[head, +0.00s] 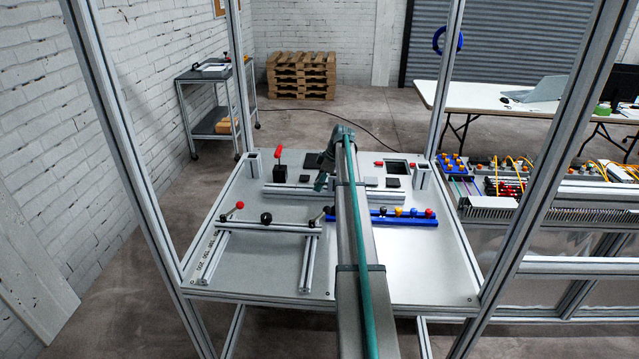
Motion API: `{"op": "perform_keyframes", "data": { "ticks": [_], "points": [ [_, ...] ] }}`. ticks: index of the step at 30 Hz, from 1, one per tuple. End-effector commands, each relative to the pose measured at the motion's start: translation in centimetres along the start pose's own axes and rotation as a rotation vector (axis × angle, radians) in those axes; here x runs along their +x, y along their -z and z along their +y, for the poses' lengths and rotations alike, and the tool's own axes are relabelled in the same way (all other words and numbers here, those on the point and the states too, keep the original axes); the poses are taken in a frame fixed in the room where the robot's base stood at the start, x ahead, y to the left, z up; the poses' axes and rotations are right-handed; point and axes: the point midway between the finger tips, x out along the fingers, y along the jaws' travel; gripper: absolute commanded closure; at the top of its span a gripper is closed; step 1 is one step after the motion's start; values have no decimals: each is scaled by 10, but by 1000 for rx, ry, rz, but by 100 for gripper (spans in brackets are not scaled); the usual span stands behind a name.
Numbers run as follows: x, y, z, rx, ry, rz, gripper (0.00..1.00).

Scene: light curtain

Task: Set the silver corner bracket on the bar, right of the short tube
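My arm reaches from the bottom middle over the white table plate (400,280) and bends down at its far end. My gripper (321,183) appears small and dark there, just above a long silver profile bar (290,189) in the back half of the plate. Its fingers are too small to read, and I cannot tell if it holds anything. A second silver bar (262,227) lies across the left front, with dark and red knobs. I cannot make out the silver corner bracket or the short tube for certain; my arm hides part of the plate.
A red-handled black block (280,173) stands at the back left, with dark flat pieces (392,182) at the back right. A blue rail (405,219) with coloured knobs lies right of my arm. Frame posts (130,170) surround the plate. The plate's front right is clear.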

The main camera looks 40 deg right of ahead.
Motion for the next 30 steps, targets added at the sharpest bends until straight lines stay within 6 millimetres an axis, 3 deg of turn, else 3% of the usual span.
{"op": "perform_keyframes", "data": {
  "ticks": [14,30],
  "points": [
    [-8,0,0,0,-1,0,34],
    [-99,0,1,0,-2,0,34]
  ]
}}
